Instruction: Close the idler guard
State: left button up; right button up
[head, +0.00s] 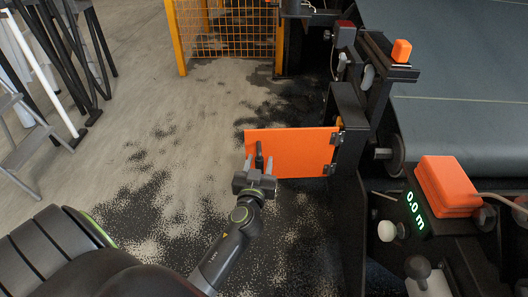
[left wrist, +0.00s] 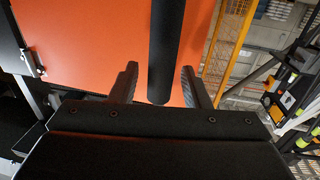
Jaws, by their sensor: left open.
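The idler guard is an orange panel (head: 300,150) hinged at its right edge to a dark frame (head: 347,140). It stands swung out to the left, away from the conveyor. A short black upright handle (head: 259,152) is near its free left edge. My left gripper (head: 258,164) is open in front of the handle. In the left wrist view the orange panel (left wrist: 85,45) fills much of the picture, and the black handle bar (left wrist: 165,45) lies between the two spread fingers (left wrist: 159,70). Gaps show on both sides of the bar. My right gripper is not in view.
The conveyor belt (head: 470,75) runs along the right. An orange box (head: 447,185) and a lit display reading 0.0 m (head: 416,210) are at lower right. A yellow mesh fence (head: 228,30) stands behind. Black granules litter the floor; a ladder (head: 30,140) is at left.

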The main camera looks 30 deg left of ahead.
pick_arm(q)
jog(key=shift+w+a, duration=0.1)
jog(key=shift+w, duration=0.15)
jog(key=shift+c, duration=0.4)
grip_shut()
